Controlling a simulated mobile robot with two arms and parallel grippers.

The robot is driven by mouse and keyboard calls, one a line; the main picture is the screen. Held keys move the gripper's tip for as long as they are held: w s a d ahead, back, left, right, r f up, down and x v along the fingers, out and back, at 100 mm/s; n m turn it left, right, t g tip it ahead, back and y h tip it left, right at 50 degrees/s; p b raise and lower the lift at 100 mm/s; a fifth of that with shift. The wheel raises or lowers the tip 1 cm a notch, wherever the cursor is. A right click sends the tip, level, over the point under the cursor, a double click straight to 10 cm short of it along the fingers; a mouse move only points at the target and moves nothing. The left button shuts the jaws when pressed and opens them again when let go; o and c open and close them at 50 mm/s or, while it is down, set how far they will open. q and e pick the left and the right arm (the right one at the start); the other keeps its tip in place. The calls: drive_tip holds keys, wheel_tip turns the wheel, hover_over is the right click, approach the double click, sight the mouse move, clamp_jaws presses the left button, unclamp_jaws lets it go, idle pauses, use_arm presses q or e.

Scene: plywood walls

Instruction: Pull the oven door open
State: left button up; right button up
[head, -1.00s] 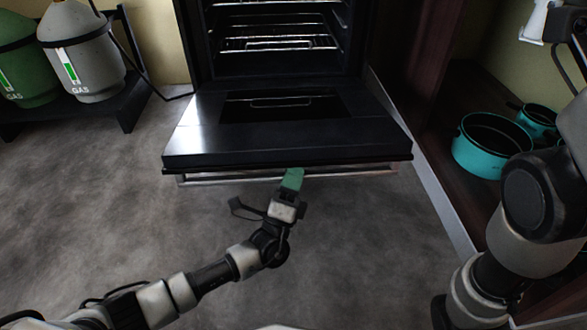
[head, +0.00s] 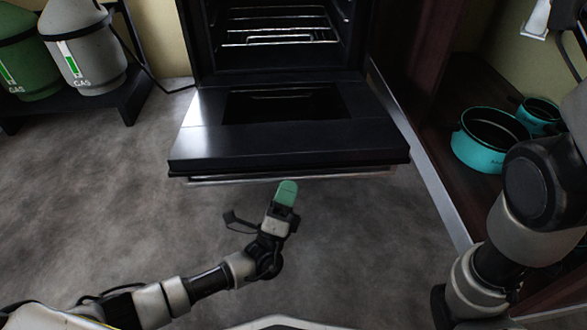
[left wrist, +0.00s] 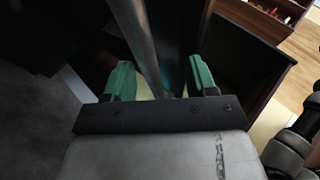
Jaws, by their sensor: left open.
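The oven (head: 285,60) stands ahead with its black door (head: 290,138) folded far down toward me, so the racks inside show. The metal handle bar (head: 350,174) runs along the door's front edge. My left gripper (head: 287,188), with green fingertips, is open just in front of the handle in the head view. In the left wrist view, the bar (left wrist: 146,45) lies in line with the gap between the two open fingers (left wrist: 160,82). I cannot tell whether it is between the fingers or beyond them. My right arm shows at the right; its gripper is out of view.
Gas cylinders (head: 82,52) stand on a low black stand (head: 128,98) at the left. Teal pots (head: 480,150) sit on a dark wooden shelf at the right. The grey floor (head: 110,200) in front of the oven is clear.

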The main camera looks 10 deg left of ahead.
use_arm(q)
drive_tip(key=p+v, duration=0.1)
drive_tip(key=v, duration=0.5)
drive_tip(key=shift+s+f, duration=0.2)
